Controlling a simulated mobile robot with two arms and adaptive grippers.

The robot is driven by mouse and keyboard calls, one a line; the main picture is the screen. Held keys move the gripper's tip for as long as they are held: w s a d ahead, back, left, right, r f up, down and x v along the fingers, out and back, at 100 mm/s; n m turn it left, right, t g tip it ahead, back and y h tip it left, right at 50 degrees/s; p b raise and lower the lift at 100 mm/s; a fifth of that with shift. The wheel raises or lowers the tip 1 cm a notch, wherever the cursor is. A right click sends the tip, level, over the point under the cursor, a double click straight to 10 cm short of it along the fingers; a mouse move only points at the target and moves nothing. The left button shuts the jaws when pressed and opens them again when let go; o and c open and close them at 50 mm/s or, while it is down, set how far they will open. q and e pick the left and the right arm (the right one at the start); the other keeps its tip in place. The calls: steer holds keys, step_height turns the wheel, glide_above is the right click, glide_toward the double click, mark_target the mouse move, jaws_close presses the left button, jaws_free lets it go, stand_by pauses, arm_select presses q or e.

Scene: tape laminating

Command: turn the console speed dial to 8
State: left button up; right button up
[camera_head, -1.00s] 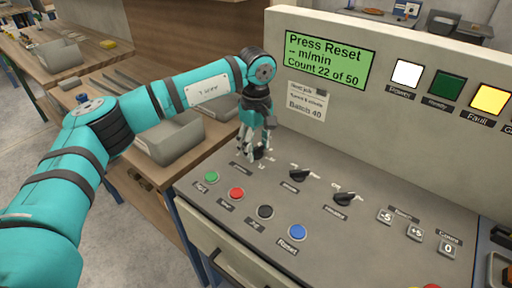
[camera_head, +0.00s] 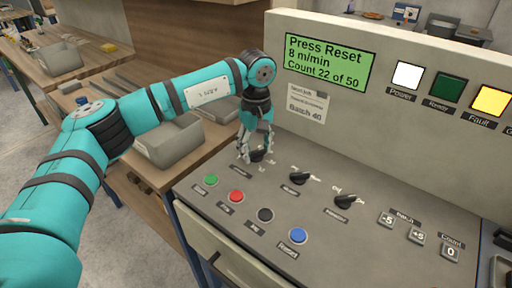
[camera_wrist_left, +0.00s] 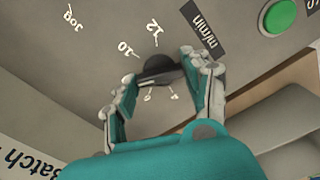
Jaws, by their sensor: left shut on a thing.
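The console speed dial (camera_wrist_left: 160,68) is a dark round knob on the grey sloped panel. In the left wrist view a scale with 10, 12 and "Jog" is printed around it, and an "m/min" label (camera_wrist_left: 203,28) sits beside it. My left gripper (camera_head: 256,156) points down at the dial and is shut on it, with fingers on both sides in the left wrist view (camera_wrist_left: 160,84). The fingers partly hide the dial and some marks. The green display (camera_head: 327,62) reads "Press Reset", "8 m/min", "Count 22 of 50". My right gripper is not in view.
Green (camera_head: 211,180), red (camera_head: 236,196), black (camera_head: 265,214) and blue (camera_head: 298,236) buttons line the panel's front. Two black selector knobs (camera_head: 303,178) (camera_head: 348,201) stand right of the dial. The yellow Fault lamp (camera_head: 490,100) and white Power lamp (camera_head: 407,75) look bright.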

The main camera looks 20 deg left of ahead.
arm_select(q)
steer(key=o, duration=1.2)
steer(key=shift+c, duration=0.2)
steer(key=shift+r, duration=0.15)
step_height(320, 180, up, 12)
